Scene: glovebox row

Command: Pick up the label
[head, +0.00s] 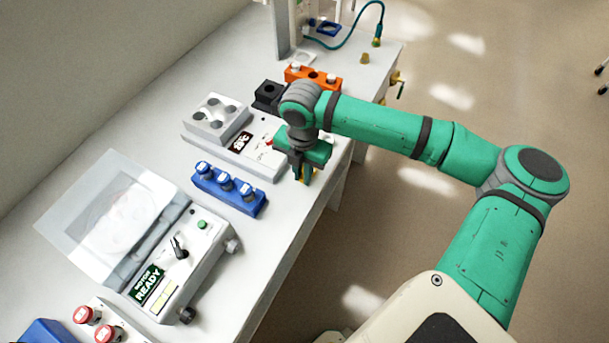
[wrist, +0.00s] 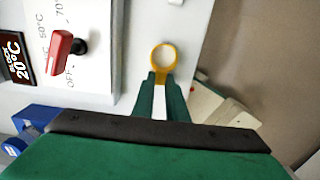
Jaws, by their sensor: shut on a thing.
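The label shows in the wrist view as a small yellow ring (wrist: 161,73) with a pale middle. I cannot tell whether the middle is a white face or the bench seen through it. My gripper (wrist: 160,77) is shut on its near edge, with the ring standing out beyond the green fingertips. In the head view my gripper (head: 304,178) points down at the front edge of the white bench. Some yellow shows at its fingers there, mostly hidden by the hand. I cannot tell whether the label touches the bench.
A white heater block (head: 235,155) with a red knob (wrist: 66,45) stands left of my gripper. A blue vial rack (head: 229,190) is nearer, and an orange rack (head: 314,78) is behind. A grey control box (head: 185,260) stands front left. Open floor lies right of the bench.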

